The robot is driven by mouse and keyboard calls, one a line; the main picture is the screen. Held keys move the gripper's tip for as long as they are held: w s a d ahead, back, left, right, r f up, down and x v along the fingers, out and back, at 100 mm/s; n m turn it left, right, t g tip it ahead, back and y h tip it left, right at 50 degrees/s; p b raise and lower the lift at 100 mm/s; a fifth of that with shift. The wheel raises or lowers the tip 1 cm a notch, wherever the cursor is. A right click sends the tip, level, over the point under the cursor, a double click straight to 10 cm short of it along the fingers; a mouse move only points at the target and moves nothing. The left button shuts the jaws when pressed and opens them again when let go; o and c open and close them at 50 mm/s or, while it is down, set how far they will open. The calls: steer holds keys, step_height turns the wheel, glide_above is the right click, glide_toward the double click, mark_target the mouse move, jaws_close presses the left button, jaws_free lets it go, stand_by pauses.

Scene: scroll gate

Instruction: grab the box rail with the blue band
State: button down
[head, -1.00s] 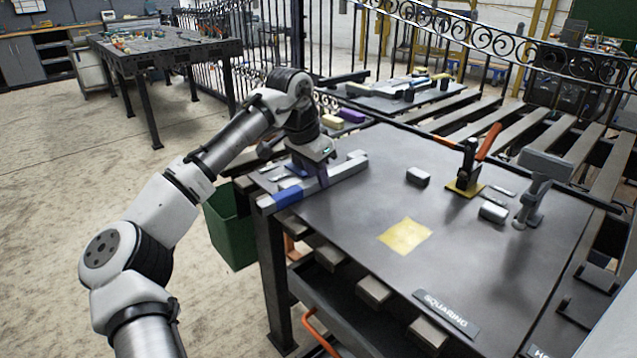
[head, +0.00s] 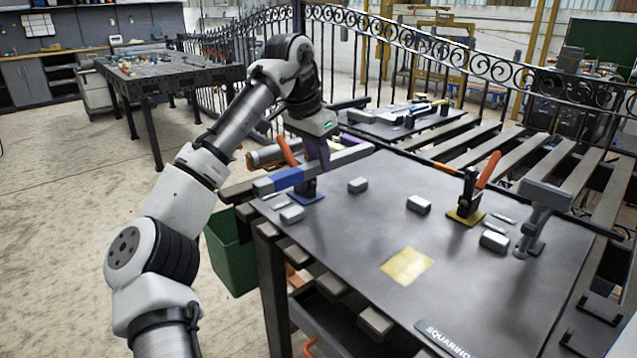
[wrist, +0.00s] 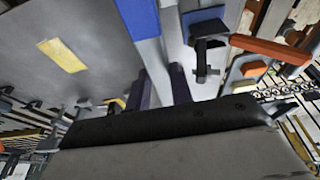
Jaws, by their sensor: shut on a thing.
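The box rail (head: 345,158) is a long grey bar with a blue band (head: 288,178) near its left end. My gripper (head: 318,165) is shut on the rail near its middle and holds it above the squaring table (head: 340,250). In the wrist view the rail (wrist: 151,55) runs up between the fingers of my gripper (wrist: 158,88), with the blue band (wrist: 139,18) at the top. Part of the rail is hidden by the fingers in the head view.
A blue-based toggle clamp with an orange handle (head: 288,152) stands close behind the rail. Grey blocks (head: 358,185) and a yellow-based clamp (head: 466,195) stand on the table. A yellow patch (head: 406,266) marks the open middle. A green bin (head: 228,240) is at the left.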

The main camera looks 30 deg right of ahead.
step_height(320, 180, up, 17)
steer(key=p, duration=0.5)
